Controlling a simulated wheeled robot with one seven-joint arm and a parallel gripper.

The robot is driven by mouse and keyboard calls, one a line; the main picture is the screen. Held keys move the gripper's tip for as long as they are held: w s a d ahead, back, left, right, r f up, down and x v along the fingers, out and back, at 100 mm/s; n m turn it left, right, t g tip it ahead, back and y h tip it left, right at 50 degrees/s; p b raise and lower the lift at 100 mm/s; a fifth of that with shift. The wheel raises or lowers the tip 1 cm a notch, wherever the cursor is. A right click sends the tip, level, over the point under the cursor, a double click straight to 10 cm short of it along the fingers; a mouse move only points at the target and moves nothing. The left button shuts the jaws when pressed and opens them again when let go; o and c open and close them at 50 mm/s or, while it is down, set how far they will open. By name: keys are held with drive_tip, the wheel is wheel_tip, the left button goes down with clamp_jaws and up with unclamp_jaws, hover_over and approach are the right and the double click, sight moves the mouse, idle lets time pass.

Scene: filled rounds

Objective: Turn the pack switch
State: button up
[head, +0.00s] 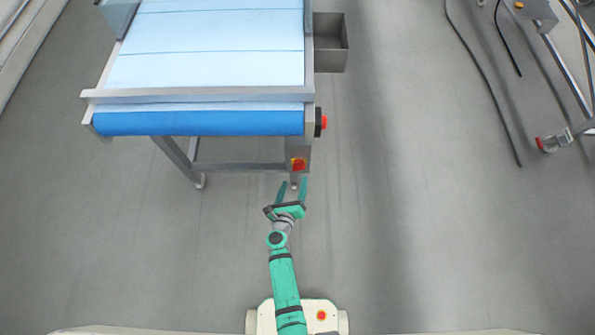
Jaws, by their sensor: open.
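A small red and orange switch (298,164) is set on a grey plate at the near right leg of the conveyor (195,95). I take it for the pack switch; its exact setting is too small to tell. My gripper (293,184), green, is open and empty, with its two fingers pointing at the conveyor. Its fingertips appear just below the switch in the picture, and a gap seems to show between them. I cannot tell the depth of that gap.
A red knob on a black base (321,122) sticks out from the conveyor's right end. A grey open bin (331,43) hangs on its right side. Black cables (485,75) and a wheeled frame (562,140) are at right. Grey floor (410,220) is clear between.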

sight(298, 170)
drive_tip(key=x, duration=0.8)
drive_tip(key=shift+s, duration=0.1)
drive_tip(key=shift+c, duration=0.2)
drive_tip(key=c, duration=1)
